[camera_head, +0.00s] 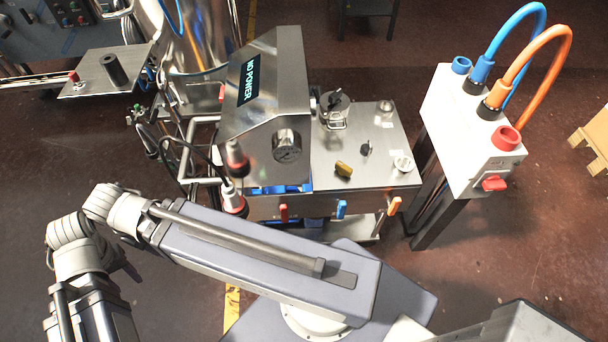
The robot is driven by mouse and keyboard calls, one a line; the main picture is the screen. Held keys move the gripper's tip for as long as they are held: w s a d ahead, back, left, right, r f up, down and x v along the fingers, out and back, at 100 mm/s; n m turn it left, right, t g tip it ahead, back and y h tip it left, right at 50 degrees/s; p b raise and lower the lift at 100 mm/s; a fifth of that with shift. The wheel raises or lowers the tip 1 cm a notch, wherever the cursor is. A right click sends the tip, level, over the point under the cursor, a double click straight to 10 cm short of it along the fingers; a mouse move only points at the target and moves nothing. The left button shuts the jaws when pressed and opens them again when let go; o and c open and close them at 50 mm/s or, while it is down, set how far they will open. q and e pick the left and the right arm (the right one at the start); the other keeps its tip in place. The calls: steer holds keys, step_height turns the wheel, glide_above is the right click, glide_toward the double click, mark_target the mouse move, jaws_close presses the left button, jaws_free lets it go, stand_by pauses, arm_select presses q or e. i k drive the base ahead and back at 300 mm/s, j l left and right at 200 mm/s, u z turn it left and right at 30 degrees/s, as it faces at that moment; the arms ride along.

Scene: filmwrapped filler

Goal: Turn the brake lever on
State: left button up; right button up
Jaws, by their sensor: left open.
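No part is labelled as the brake lever, so I cannot tell which one it is. Three small handles hang on the front of the steel machine: a red handle (284,213), a blue handle (341,209) and an orange handle (394,205). A yellow knob (343,170) and a small dark knob (366,149) sit on its top plate. A red rotary switch (494,184) is on the white box at the right. My left gripper's fingertips are hard to make out there. My right gripper is not in view.
The machine's steel housing (262,90) reads "NO POWER" and has a round gauge (287,146). The white box (466,125) stands on dark legs, with blue and orange hoses looping above. A cardboard-coloured box (592,140) is at the right edge.

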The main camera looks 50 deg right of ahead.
mark_target(284, 212)
steer(key=z, duration=1.8)
steer(key=k+l+u, duration=0.1)
steer(key=k+l, duration=0.15)
steer(key=l, duration=0.2)
steer(key=k+l+u, duration=0.15)
steer(key=l, duration=0.35)
steer(key=k, duration=0.1)
